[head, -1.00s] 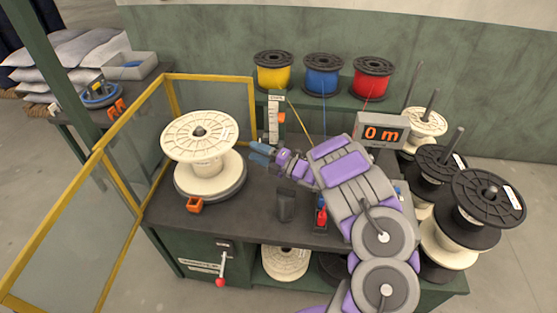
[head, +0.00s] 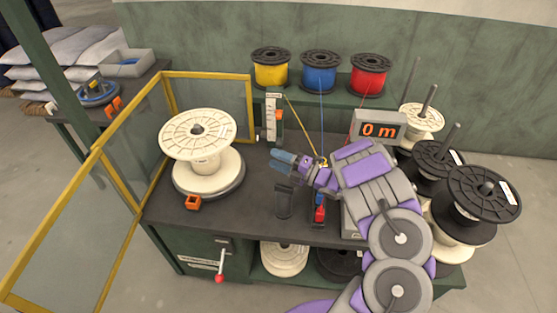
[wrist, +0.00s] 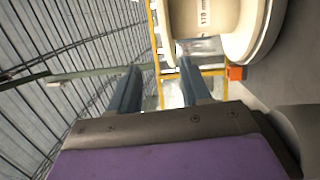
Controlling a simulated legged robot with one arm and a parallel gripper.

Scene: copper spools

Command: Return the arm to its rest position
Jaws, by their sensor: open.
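My purple and grey arm reaches in from the lower right of the head view and folds over the right half of the bench (head: 255,205). My gripper (head: 281,160) has blue-grey fingers and hangs above the bench, right of the large white spool (head: 198,135) and apart from it. In the wrist view my gripper (wrist: 160,82) shows its two fingers spread with nothing between them. The white spool (wrist: 205,22) stands beyond the fingers there, at the upper right.
A yellow-framed guard (head: 165,110) borders the bench's left side. Yellow (head: 270,68), blue (head: 320,70) and red (head: 369,74) wire spools stand behind. A display (head: 378,130) reads 0 m. Black spools (head: 483,192) stand at right. A red-knobbed lever (head: 220,268) is on the front.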

